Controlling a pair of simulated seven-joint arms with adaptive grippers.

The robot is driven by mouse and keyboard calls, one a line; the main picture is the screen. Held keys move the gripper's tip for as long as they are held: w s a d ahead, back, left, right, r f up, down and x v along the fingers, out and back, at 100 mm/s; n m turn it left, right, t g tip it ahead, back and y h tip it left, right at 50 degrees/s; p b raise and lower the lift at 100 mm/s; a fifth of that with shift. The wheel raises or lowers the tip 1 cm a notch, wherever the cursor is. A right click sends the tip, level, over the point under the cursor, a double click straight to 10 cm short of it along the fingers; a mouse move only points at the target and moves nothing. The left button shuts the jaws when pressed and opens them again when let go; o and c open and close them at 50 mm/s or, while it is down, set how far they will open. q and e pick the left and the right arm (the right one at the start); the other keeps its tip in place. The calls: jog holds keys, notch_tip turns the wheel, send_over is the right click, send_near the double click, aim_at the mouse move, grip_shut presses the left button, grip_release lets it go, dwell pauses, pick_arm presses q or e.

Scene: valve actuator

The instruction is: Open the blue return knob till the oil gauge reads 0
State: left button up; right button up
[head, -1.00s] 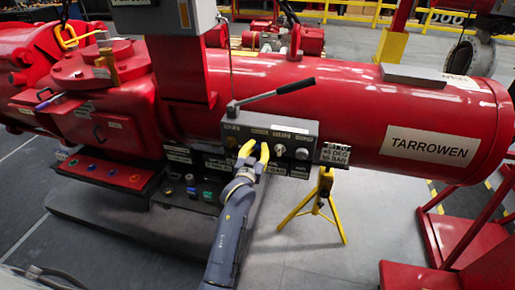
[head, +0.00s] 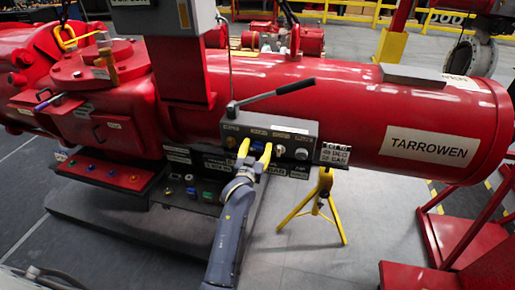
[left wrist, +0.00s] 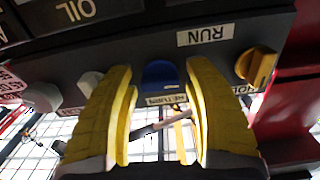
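The blue return knob (left wrist: 160,75) sits on the front of the grey control block (head: 225,128). In the left wrist view it lies between my left gripper's two yellow fingers (left wrist: 160,112), with a narrow gap on each side. A small RETURN label (left wrist: 165,99) shows below it, upside down. In the head view my left gripper (head: 255,153) reaches up to the block with its fingers apart, one each side of the knob (head: 258,148). I cannot make out an oil gauge reading. My right gripper is not in view.
A yellow knob (left wrist: 257,65) and a pale knob (left wrist: 89,83) flank the fingers. A black-handled lever (head: 270,94) rises above the block. A small sign (head: 335,153) hangs at its right end. A yellow stand (head: 318,205) is on the floor right of my arm.

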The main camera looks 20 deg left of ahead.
pick_arm(q)
jog(key=shift+o, duration=0.6)
jog(key=shift+s+f, duration=0.1)
jog(key=shift+s, duration=0.25)
jog(key=s, duration=1.1)
jog(key=shift+s+d, duration=0.15)
jog(key=shift+d, duration=0.05)
